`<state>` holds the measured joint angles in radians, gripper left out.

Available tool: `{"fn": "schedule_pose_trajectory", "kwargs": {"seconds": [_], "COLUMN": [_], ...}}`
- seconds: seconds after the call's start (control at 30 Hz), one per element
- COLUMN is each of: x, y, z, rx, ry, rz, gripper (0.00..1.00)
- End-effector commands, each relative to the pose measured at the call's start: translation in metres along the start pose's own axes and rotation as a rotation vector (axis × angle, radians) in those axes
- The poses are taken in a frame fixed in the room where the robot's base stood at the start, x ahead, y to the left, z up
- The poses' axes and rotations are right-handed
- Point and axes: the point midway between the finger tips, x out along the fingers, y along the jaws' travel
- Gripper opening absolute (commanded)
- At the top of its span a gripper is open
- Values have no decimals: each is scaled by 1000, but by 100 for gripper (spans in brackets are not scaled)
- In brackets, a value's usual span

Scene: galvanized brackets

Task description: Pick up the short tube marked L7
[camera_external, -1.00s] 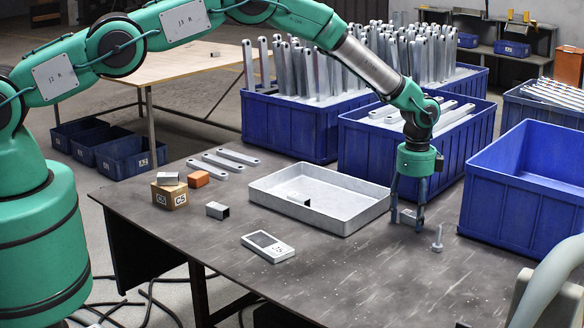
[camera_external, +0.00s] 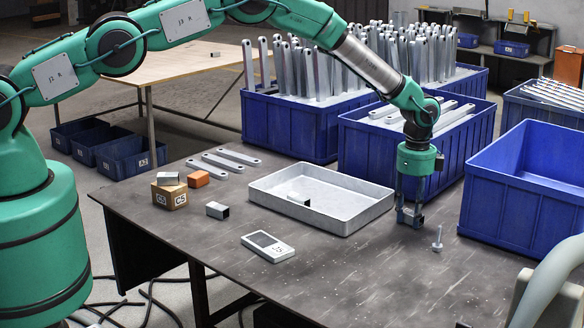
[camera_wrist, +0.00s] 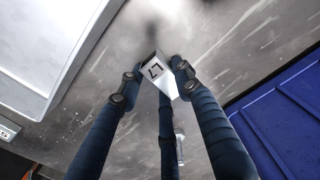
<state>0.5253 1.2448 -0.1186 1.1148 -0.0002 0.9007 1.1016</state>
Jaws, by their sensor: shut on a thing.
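My gripper (camera_external: 410,215) is at the right part of the table, between the grey tray and the blue bin on the right. In the wrist view its dark fingers (camera_wrist: 152,84) are shut around a short metal tube (camera_wrist: 158,70) with the mark L7 on its upward face. In the external view the tube is mostly hidden between the fingers, low at the tabletop. I cannot tell whether it touches the table.
A grey tray (camera_external: 345,226) with a short tube (camera_external: 299,199) in it stands left of my gripper. A bolt (camera_external: 437,239) stands close on the right. A blue bin (camera_external: 520,215) is beyond it.

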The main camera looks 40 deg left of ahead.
Motion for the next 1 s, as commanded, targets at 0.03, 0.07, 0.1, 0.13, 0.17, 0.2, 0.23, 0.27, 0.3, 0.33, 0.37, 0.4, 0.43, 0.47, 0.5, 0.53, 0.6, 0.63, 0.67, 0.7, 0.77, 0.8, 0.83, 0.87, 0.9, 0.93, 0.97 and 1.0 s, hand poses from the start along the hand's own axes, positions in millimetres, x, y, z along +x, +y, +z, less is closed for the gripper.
{"fn": "schedule_pose_trajectory", "kwargs": {"seconds": [0.03, 0.07, 0.1, 0.13, 0.17, 0.2, 0.23, 0.27, 0.3, 0.33, 0.37, 0.4, 0.43, 0.47, 0.5, 0.53, 0.6, 0.63, 0.67, 0.7, 0.77, 0.8, 0.83, 0.87, 0.9, 0.93, 0.97, 1.0], "x": [-4, -7, -10, -13, -16, -20, -24, -29, -36, -40, -45, -52, -57, -61, -67, -71, -80, -84, -86, -90, -94, -96, -97, -98, -98, -98, -98, -98], "y": [-1, -1, -1, -1, -1, 0, 0, -1, -1, -1, -1, -1, -1, -1, -1, -1, -1, -1, -1, -1, -1, -1, -1, -1, 0, 0, 0, 0], "z": [0, 0, 0, 0, 0, 0, 0, 0, 0, 0, 0, -1, -1, 0, 0, 0, 0, 0, 0, 0, 0, 0, 0, 0, 0, 0, 0, 0], "rx": [0, 0, 0, 0, 0, 0, 0, 0, 0, 0, 0, 0, 0, 0, 0, 0, 0, 0, 0, 0, 0, 0, 0, 0, 0, 0, 0, 0], "ry": [1, 1, 1, 1, 1, 1, 1, 1, 1, 1, 1, 1, 1, 1, 1, 1, 0, 0, 0, 0, 1, 1, 0, 0, 0, 0, 0, 0], "rz": [-2, -2, -2, -2, -2, -1, -1, -1, -2, -2, -2, -3, -3, -3, -2, -1, -1, -1, -1, -1, -1, -1, -1, -1, -1, -1, -1, -1], "gripper": [7, 7, 7, 7, 7, 7, 7, 7, 7, 7, 7, 7, 7, 7, 7, 7, 7, 7, 7, 7, 7, 7, 7, 7, 7, 7, 7, 7]}}
